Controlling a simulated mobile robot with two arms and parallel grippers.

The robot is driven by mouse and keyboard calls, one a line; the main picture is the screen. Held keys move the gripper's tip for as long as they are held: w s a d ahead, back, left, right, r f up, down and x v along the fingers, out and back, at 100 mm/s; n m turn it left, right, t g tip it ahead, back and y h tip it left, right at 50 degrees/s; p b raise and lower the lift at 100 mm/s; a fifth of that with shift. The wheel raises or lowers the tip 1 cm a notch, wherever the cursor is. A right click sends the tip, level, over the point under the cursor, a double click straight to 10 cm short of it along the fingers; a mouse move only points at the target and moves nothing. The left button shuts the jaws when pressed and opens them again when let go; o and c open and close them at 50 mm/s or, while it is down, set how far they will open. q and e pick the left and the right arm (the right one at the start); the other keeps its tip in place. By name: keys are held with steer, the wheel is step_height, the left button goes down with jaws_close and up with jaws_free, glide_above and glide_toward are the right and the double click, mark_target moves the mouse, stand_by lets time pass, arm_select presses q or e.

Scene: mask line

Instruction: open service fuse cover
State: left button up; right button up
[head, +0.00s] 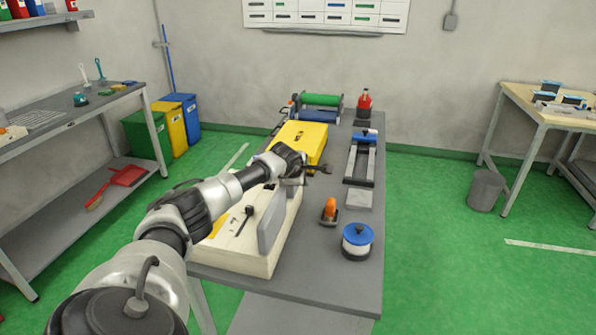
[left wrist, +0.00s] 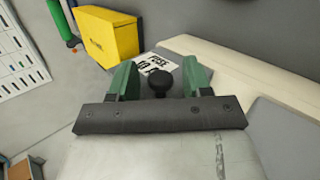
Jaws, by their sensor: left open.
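The service fuse unit looks like a cream box (head: 240,245) on the near left of the grey bench, with a grey plate (head: 272,222) standing upright along its right side. My left arm reaches over this box, and my left gripper (head: 303,172) is near its far end. In the left wrist view my left gripper (left wrist: 160,80) has its two green fingers apart. A black round knob (left wrist: 160,84) shows between them; I cannot tell whether they touch it. A white label (left wrist: 157,68) reading "FUSE 10 A" is partly hidden behind the knob and fingers. My right gripper is not visible.
A yellow box (head: 308,138) stands just beyond the gripper. A blue-topped spool (head: 357,241), an orange-handled item (head: 329,210) and a black-and-blue fixture (head: 361,157) occupy the right side of the bench. The bench's near right corner is clear.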

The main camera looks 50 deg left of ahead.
arm_select(q)
steer(key=b+v, duration=0.1)
steer(key=v, duration=0.9)
steer(key=shift+d+b, duration=0.15)
steer(key=shift+b, duration=0.2)
